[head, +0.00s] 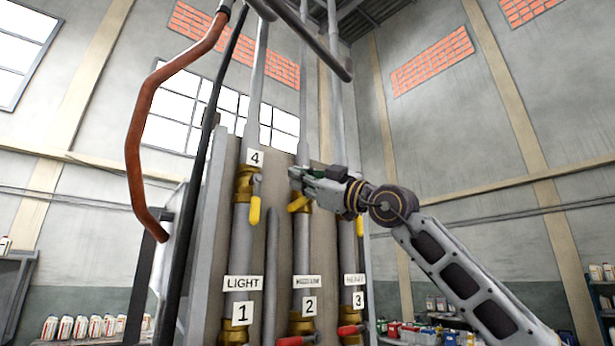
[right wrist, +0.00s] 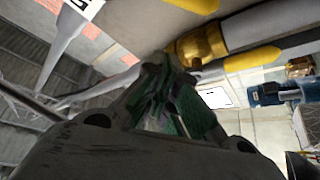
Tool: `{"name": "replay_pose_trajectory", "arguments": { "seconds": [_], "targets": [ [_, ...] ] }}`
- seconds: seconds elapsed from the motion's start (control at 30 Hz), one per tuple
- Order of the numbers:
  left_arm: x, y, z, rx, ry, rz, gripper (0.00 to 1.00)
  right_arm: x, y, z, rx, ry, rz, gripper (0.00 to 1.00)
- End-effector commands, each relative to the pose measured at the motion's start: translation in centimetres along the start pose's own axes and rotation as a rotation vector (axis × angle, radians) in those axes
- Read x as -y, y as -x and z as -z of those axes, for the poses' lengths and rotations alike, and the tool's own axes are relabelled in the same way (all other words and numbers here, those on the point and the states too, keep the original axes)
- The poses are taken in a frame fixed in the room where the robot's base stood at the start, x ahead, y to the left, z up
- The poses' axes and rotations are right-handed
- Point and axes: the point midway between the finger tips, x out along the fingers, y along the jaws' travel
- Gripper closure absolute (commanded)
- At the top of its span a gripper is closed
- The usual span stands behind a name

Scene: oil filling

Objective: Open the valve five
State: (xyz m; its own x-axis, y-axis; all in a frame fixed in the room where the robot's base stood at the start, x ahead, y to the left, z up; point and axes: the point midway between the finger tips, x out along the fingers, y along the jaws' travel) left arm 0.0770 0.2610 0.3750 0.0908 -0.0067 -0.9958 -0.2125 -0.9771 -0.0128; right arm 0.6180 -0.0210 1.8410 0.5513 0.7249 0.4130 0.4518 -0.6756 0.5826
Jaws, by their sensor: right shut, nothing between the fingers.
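The middle pipe (head: 302,248) has a brass valve with a yellow handle (head: 299,204), which sits tilted just below my right gripper (head: 296,175). The gripper is shut and empty, in front of the top of this valve; whether it touches the handle, I cannot tell. The number label there is hidden in the head view. In the right wrist view, part of a white label (right wrist: 88,5) shows at the top, and the shut fingers (right wrist: 165,75) are close to a brass fitting (right wrist: 203,43). My left gripper is not in view.
The left pipe has valve 4 (head: 246,180) with its yellow handle (head: 255,204) hanging down. The right pipe has a similar yellow handle (head: 360,224). Red-handled valves 1, 2 and 3 are lower down. An orange-brown hose (head: 134,150) and a black pole (head: 190,200) stand at left.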

Motion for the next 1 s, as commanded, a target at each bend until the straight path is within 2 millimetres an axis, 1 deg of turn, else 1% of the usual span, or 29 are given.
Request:
{"name": "replay_pose_trajectory", "arguments": {
  "seconds": [0.03, 0.3, 0.6, 0.8, 1.0],
  "targets": [
    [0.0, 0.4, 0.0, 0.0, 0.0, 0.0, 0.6, -0.1, -0.5, 0.2, 0.0, 0.0, 0.001, 1.0],
    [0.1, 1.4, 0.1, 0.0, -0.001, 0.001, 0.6, -0.1, -2.2, 0.2, 0.0, 0.001, 0.0, 1.0],
    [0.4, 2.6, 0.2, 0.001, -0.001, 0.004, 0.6, -0.1, -1.3, -2.5, 0.003, 0.0, 0.0, 1.0],
    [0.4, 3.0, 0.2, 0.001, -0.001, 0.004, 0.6, -0.1, -0.9, -3.5, 0.001, -0.001, 0.0, 1.0],
    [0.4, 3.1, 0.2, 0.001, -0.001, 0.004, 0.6, 0.0, -0.7, -3.8, 0.001, -0.001, 0.001, 1.0]
  ]
}}
